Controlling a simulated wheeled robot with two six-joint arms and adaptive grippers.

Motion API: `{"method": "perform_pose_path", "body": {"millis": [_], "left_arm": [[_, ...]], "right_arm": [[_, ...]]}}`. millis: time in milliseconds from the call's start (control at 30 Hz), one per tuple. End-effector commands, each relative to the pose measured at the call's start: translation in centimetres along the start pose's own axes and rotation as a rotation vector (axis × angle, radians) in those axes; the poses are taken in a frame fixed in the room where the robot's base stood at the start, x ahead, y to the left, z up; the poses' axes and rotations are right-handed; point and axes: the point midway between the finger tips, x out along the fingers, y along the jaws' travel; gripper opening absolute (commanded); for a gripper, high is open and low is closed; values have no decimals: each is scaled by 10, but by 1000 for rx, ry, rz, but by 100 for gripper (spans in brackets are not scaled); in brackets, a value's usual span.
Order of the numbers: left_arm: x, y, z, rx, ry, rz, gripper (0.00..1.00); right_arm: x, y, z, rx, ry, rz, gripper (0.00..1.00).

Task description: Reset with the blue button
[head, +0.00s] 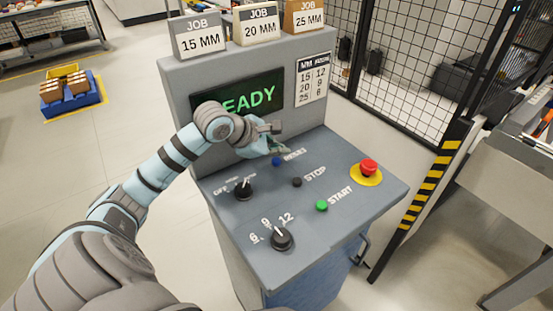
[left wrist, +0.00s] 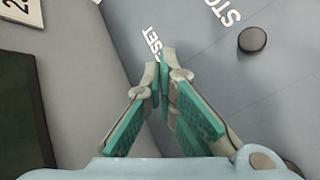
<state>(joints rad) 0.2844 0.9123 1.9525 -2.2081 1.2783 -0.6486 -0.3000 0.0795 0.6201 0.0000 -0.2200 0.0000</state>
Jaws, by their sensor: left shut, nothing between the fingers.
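The blue button (head: 276,161) sits on the sloped top of the grey control console, left of the RESET label (head: 294,154). My left gripper (head: 282,150) is shut and empty, just above and behind the blue button in the head view. I cannot tell whether the fingertips touch it. In the left wrist view the shut fingers (left wrist: 160,72) cover part of the RESET label (left wrist: 152,42), and the blue button is hidden there. The screen (head: 248,96) shows green letters ending in "EADY"; my arm covers its lower left. My right gripper is not in view.
The black STOP button (head: 297,182), green START button (head: 321,205) and red emergency button (head: 369,168) share the panel with two black knobs (head: 243,189) (head: 282,239). Job boxes (head: 257,24) stand on top. A black mesh fence (head: 420,70) is to the right.

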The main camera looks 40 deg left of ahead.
Motion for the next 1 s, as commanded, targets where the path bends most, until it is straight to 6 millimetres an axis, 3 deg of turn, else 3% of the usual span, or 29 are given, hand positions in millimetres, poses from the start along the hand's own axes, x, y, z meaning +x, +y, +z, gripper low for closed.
{"method": "perform_pose_path", "body": {"millis": [500,1000], "left_arm": [[-34,25,25,1,-2,1,0],[-34,25,25,0,0,0,0]], "right_arm": [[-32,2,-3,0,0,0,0],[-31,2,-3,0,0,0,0]]}}
